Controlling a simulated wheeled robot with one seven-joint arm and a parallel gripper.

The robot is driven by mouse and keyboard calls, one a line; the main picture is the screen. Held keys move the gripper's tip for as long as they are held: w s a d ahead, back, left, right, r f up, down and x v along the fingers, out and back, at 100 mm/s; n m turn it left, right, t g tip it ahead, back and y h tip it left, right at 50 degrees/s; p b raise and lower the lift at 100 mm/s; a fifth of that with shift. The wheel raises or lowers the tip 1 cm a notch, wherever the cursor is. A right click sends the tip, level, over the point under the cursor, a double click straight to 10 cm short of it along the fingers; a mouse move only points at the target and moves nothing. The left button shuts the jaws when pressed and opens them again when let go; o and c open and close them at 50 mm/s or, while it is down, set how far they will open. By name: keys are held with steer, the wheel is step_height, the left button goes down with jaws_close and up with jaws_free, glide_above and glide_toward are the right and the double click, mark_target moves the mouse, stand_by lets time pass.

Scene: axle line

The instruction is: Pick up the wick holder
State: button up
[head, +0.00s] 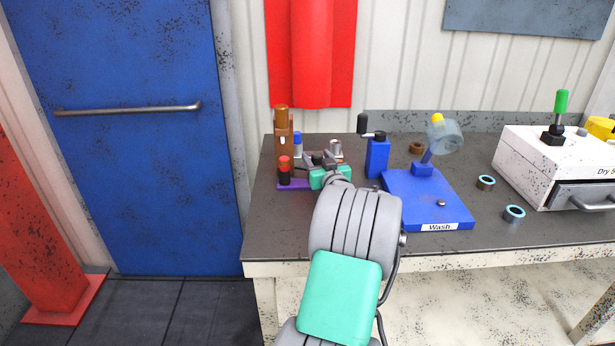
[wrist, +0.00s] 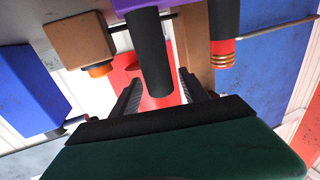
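My gripper (head: 318,162) is at the purple tray (head: 290,185) at the left end of the bench. In the wrist view my gripper (wrist: 162,88) is open, with its two ridged fingers apart. A plain black cylinder (wrist: 152,55) shows between or just in front of the fingers; I see no clear contact. In the head view my gripper hides this spot. A red-and-black upright piece (head: 285,170) stands at the tray's left front. In the wrist view a black cylinder with orange rings (wrist: 225,35) is to the right. I cannot tell for sure which piece is the wick holder.
A brown post (head: 283,128), a blue-topped piece (head: 297,143) and a silver cup (head: 336,147) stand close around my gripper. A blue block (head: 377,158) and the blue Wash stand (head: 415,195) are to the right. A white drawer box (head: 530,165) is farther right.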

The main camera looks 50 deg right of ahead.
jaws_close()
stand_by(0.3)
stand_by(0.9)
